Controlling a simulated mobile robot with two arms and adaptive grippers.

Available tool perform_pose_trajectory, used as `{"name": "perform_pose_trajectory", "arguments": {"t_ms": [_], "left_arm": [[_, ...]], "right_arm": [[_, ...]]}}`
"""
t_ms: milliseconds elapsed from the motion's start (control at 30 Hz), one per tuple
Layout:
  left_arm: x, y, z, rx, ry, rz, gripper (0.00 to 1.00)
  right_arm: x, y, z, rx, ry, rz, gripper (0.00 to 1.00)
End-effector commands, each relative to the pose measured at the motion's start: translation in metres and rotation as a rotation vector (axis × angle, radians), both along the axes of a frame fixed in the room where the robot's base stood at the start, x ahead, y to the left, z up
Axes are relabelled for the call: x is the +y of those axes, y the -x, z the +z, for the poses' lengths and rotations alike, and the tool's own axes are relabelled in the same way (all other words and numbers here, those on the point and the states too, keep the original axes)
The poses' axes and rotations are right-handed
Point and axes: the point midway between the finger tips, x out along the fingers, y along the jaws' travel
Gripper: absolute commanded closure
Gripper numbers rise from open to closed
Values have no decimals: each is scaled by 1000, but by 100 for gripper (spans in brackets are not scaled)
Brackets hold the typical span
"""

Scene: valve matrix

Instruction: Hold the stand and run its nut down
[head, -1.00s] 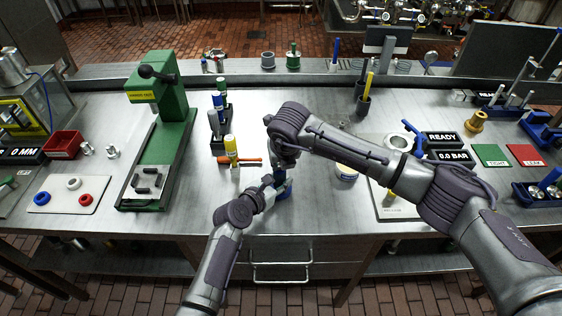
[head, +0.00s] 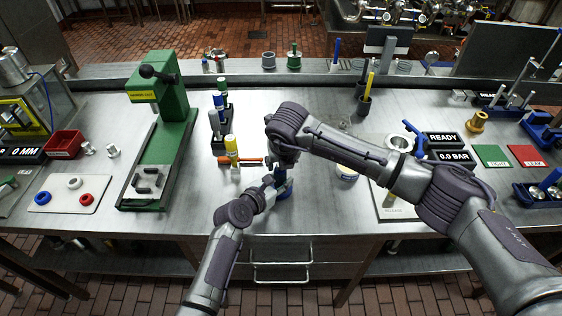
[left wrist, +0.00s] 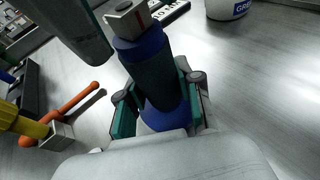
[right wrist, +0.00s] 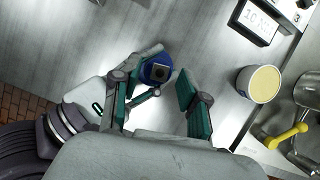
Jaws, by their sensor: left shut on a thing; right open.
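My left gripper (left wrist: 160,105) is shut around the stand's body, with a green-padded finger on each side. In the head view only a bit of the stand's blue base (head: 286,193) shows beside my left gripper (head: 275,183).
A grease tub (right wrist: 262,84) stands right of the stand. A green press (head: 165,130) is farther left. Bare metal bench lies around the stand.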

Motion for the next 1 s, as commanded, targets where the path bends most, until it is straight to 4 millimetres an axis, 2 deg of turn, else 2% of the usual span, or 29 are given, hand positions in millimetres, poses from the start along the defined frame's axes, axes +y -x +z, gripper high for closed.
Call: {"name": "perform_pose_trajectory", "arguments": {"t_ms": [133,267,500,700,833,1000], "left_arm": [[0,0,0,1,-1,0,100],[0,0,0,1,-1,0,100],[0,0,0,1,-1,0,100],[0,0,0,1,-1,0,100],[0,0,0,1,-1,0,100],[0,0,0,1,-1,0,100]], "right_arm": [[0,1,3,0,0,0,56],[-1,7,18,-2,-2,1,56],[-4,26,66,-4,-2,3,56],[-7,39,97,-2,0,0,56],[-8,43,108,0,-1,-1,56],[-8,45,111,0,0,-1,56]]}}
